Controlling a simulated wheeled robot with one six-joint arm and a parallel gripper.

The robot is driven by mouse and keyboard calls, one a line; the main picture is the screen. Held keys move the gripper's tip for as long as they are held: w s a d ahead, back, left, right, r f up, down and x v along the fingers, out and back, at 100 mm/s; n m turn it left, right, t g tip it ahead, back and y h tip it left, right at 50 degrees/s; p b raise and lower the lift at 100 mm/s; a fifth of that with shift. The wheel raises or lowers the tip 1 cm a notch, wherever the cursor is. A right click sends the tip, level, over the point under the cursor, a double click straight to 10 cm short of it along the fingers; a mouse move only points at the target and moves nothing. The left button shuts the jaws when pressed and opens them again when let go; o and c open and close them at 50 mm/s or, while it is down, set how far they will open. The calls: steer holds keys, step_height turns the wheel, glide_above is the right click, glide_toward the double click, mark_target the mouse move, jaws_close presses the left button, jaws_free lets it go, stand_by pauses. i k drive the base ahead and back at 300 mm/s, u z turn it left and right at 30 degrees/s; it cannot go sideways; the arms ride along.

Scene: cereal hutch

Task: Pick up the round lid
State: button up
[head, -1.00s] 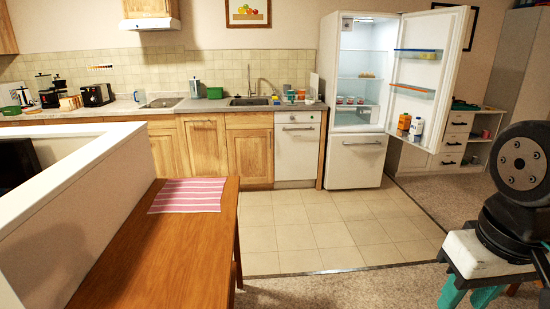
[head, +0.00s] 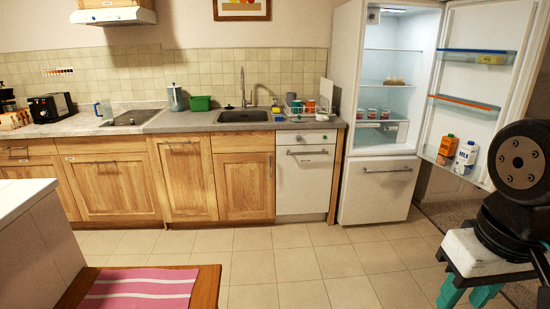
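I cannot make out a round lid in the head view. Several small tubs (head: 372,113) stand on a lower shelf of the open fridge (head: 384,60), too small to tell whether any has a separate lid.
The open fridge door (head: 488,82) holds an orange carton (head: 447,148) and a milk carton (head: 466,156). A wooden table (head: 207,290) with a pink striped mat (head: 140,290) is at the lower left, beside a white half wall (head: 50,235). The tiled floor (head: 290,265) ahead is clear.

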mark_target(298, 119)
steer(key=i, duration=3.45)
steer(key=u, duration=0.1)
